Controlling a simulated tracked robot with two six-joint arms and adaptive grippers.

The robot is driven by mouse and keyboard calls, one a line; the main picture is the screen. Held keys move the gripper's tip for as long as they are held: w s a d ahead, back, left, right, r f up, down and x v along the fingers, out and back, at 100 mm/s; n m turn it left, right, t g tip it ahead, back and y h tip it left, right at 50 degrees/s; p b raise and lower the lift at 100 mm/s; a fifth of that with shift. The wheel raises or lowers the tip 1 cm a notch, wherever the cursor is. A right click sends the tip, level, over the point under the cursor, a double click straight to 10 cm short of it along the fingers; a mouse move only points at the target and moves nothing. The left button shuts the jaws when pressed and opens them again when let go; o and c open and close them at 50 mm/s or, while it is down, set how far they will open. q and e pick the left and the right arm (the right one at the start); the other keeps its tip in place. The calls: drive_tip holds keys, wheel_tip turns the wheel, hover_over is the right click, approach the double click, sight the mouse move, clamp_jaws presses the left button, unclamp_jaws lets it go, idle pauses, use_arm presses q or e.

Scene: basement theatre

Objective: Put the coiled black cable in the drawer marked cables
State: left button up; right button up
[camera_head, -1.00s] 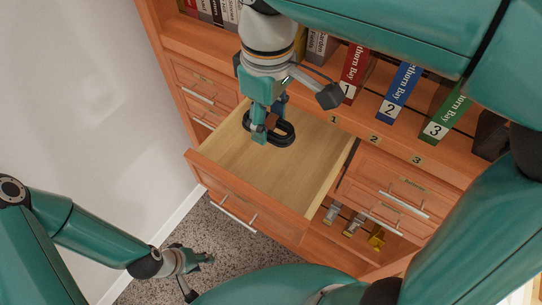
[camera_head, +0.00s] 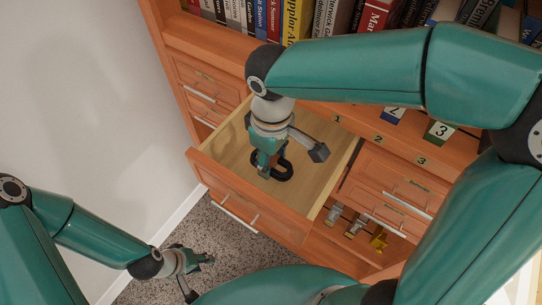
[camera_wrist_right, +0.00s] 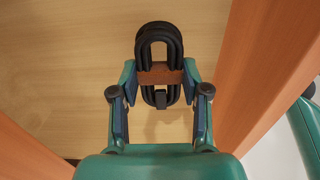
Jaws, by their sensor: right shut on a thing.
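The coiled black cable (camera_head: 283,171) is in my right gripper (camera_head: 266,168), inside the open drawer (camera_head: 222,147). In the right wrist view the cable (camera_wrist_right: 159,42) is an oval coil with a brown band around its middle. The fingers of my right gripper (camera_wrist_right: 160,84) are shut on that band. The pale wooden drawer floor (camera_wrist_right: 60,60) lies behind the coil; I cannot tell whether the cable touches it. The label on the drawer front is not visible. My left gripper (camera_head: 198,261) is low over the carpet, away from the drawer, too small to read.
The orange wooden cabinet has closed drawers (camera_head: 390,185) to the right and more at the left (camera_head: 200,88). Books (camera_head: 300,20) fill the shelf above. Metal items (camera_head: 355,228) sit in an opening at lower right. A white wall (camera_head: 70,90) stands left.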

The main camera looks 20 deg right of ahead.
sight(272, 161)
drive_tip(key=shift+f+b, duration=0.4)
drive_tip(key=shift+f, duration=0.05)
drive_tip(key=shift+f, duration=0.15)
drive_tip(key=o, duration=1.2)
drive_tip(key=shift+c, duration=0.2)
drive_tip(key=shift+r+p, duration=0.4)
drive_tip(key=shift+r, duration=0.25)
wheel_tip(272, 161, up, 12)
drive_tip(key=shift+p, duration=0.4)
